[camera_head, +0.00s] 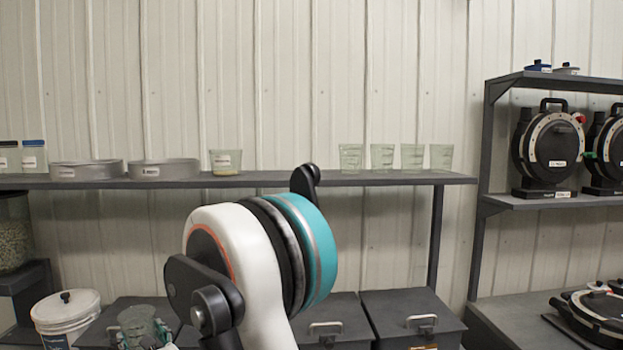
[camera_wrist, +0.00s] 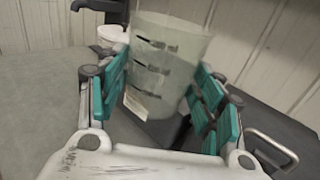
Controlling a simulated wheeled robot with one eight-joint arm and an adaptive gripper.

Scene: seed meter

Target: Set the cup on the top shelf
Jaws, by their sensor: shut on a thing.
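A translucent greenish cup (camera_wrist: 165,65) with dark level marks and a pale label stands between the teal finger pads of my gripper (camera_wrist: 160,100) in the wrist view. My gripper is shut on it, and the cup looks slightly tilted there. In the head view the cup (camera_head: 137,321) and gripper (camera_head: 142,338) are low at the left, well below the long dark shelf (camera_head: 330,180). That shelf carries several similar clear cups (camera_head: 382,157) at the right and one labelled cup (camera_head: 226,162) near the middle. My arm hides part of the shelf's front edge.
Two round grey pans (camera_head: 88,171) and blue-lidded jars (camera_head: 34,155) fill the shelf's left end. A gap lies between the middle cup and the right-hand cups. Dark lidded bins (camera_head: 410,318) and a white bucket (camera_head: 66,316) stand below. A rack (camera_head: 487,150) with seed meters is at right.

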